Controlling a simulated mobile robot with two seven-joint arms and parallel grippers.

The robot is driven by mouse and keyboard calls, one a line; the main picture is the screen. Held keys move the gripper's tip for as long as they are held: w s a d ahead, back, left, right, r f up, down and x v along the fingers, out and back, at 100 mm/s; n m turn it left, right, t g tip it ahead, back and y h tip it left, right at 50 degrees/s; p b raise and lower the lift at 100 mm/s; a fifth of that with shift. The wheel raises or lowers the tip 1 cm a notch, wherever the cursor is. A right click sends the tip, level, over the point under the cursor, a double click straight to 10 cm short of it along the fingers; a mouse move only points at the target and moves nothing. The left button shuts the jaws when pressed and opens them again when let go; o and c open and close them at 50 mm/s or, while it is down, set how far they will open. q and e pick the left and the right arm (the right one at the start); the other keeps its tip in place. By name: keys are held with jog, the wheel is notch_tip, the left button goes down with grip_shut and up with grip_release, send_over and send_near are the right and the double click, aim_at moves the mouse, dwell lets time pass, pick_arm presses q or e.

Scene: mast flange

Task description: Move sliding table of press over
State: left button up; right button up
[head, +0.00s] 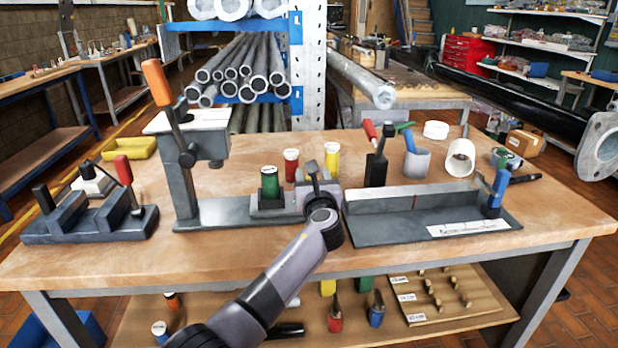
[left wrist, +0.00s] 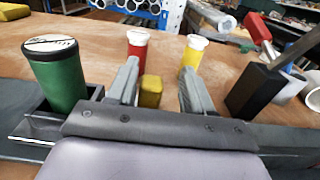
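The press (head: 183,165) stands on the bench at left centre, with an orange-tipped lever (head: 157,85) and a long grey base (head: 215,212). On that base, right of the press head, the sliding table (head: 270,209) carries a green cylinder (head: 269,184). In the left wrist view the cylinder (left wrist: 57,75) stands in its holder, left of the fingers. My left gripper (head: 312,172) is just right of the sliding table. Its fingers (left wrist: 158,75) are apart, with a small yellow block (left wrist: 150,91) seen between them; contact cannot be told. My right gripper is not in view.
Red (head: 291,164) and yellow (head: 332,160) containers stand behind the gripper. To the right are a grey fixture (head: 400,222) with a blue clamp, a black tool block (head: 376,168) and a grey cup (head: 416,163). A dark clamp fixture (head: 85,225) sits at left.

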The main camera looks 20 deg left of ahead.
pick_arm(q)
jog(key=shift+s+a, duration=0.15)
jog(key=shift+p+v, duration=0.6)
jog(key=shift+v, duration=2.9)
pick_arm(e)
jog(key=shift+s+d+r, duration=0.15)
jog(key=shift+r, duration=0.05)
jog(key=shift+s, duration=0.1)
